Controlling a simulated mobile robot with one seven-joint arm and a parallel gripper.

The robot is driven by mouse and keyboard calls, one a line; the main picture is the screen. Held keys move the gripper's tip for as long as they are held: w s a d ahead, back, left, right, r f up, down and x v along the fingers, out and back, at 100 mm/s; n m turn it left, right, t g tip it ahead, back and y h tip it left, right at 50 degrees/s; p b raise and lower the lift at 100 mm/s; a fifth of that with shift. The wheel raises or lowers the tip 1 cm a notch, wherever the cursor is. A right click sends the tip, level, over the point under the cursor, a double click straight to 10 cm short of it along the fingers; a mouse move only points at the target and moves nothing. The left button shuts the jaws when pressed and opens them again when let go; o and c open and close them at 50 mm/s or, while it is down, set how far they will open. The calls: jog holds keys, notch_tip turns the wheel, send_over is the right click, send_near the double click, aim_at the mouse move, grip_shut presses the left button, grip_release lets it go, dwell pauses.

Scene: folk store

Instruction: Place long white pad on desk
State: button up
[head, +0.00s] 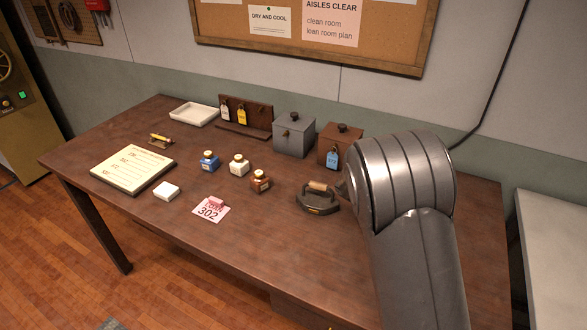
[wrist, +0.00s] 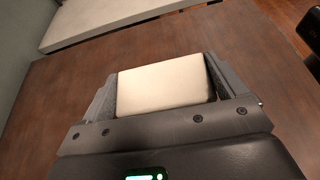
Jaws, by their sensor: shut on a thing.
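The long white pad (wrist: 165,88) is a cream-white block between the fingers of my gripper (wrist: 163,80) in the wrist view. My gripper is shut on it, one dark finger along each side. The brown wooden desk (head: 240,262) fills the middle of the head view, and its top (wrist: 60,95) lies beneath the pad in the wrist view. I cannot tell whether the pad touches the desk. In the head view my arm covers the desk's right part and hides the gripper and the pad.
A dark iron (head: 318,200) stands left of my arm. Ink bottles (head: 239,166), boxes (head: 293,136), a small white block (head: 166,190), a paper pad (head: 133,168), a 302 tag (head: 210,210) and a white tray (head: 194,114) stand further left. The desk's front middle is clear.

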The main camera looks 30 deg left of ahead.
jog(key=s+a+r+n+t+y, duration=0.3)
jog(key=a+n+t+y, duration=0.25)
jog(key=a, duration=0.45)
jog(key=s+a+r+n+t+y, duration=0.4)
jog(key=a+n, duration=0.3)
jog(key=a, duration=0.4)
jog(key=s+a+r+n+t+y, duration=0.15)
jog(key=a+n+t+y, duration=0.25)
jog(key=a+n+y, duration=0.45)
jog(key=m+h, duration=0.2)
jog(key=h, duration=0.1)
send_over(251, 235)
notch_tip(251, 235, down, 12)
jog(key=shift+w+f, duration=0.1)
jog(key=shift+f, duration=1.95)
jog(key=shift+f, duration=0.1)
jog(key=o, duration=0.7)
